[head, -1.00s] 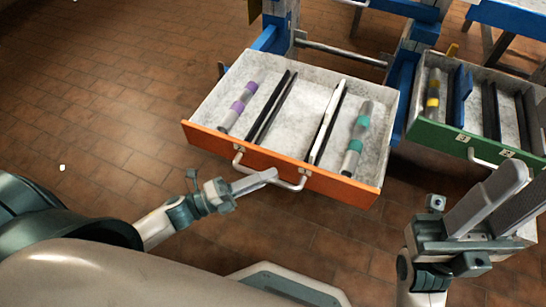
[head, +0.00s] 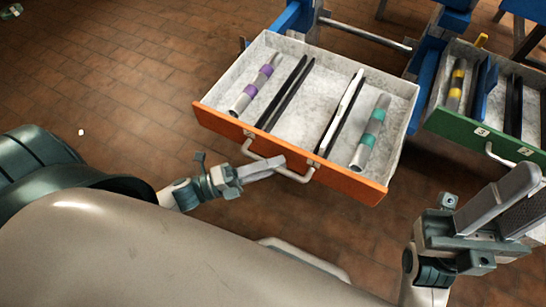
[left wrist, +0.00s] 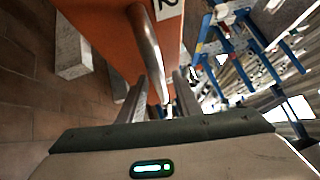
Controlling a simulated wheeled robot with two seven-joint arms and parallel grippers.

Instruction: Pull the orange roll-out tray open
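The orange roll-out tray (head: 215,119) stands pulled out from its blue frame in the head view, its grey inside visible. Its pale bar handle (head: 298,178) is on the orange front. My left gripper (head: 280,161) is at this handle. In the left wrist view the handle (left wrist: 147,38) runs down between the two fingers (left wrist: 160,95), which look closed around it; the exact contact is hard to see. The orange front (left wrist: 100,35) fills the upper left there. My right gripper (head: 525,195) is empty, its fingers apart, below the green tray.
The orange tray holds a purple-banded tube (head: 254,86), a teal-banded tube (head: 369,136) and dark and white dividers. A green-fronted tray (head: 465,132) with its own handle stands close on the right. Brown tiled floor (head: 110,85) is clear on the left.

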